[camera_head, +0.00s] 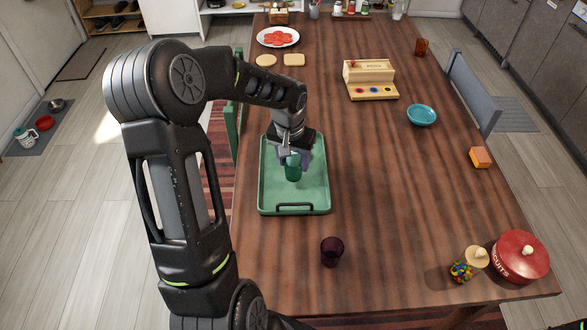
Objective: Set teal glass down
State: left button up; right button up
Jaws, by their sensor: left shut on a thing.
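A teal glass (293,173) is in my left gripper (292,158), which is shut on it. The glass is upright over the middle of a green tray (270,196) on the wooden table. I cannot tell whether its base touches the tray floor. The gripper and wrist hide the top of the glass.
A dark purple glass (332,251) stands in front of the tray. A red biscuit tin (522,257) and a candy jar (463,270) stand at the front right. A blue bowl (421,115) and a wooden box (370,80) are farther back. The table right of the tray is clear.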

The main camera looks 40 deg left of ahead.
aim_at(294, 171)
pick_arm(q)
jog(key=shift+f, duration=0.2)
jog(key=shift+f, duration=1.85)
jog(key=shift+f, duration=0.15)
jog(key=o, duration=1.4)
jog(key=shift+o, duration=0.2)
notch_tip(294, 171, up, 12)
jog(key=s, duration=0.1)
jog(key=shift+s+d, duration=0.3)
jog(key=shift+s, duration=0.05)
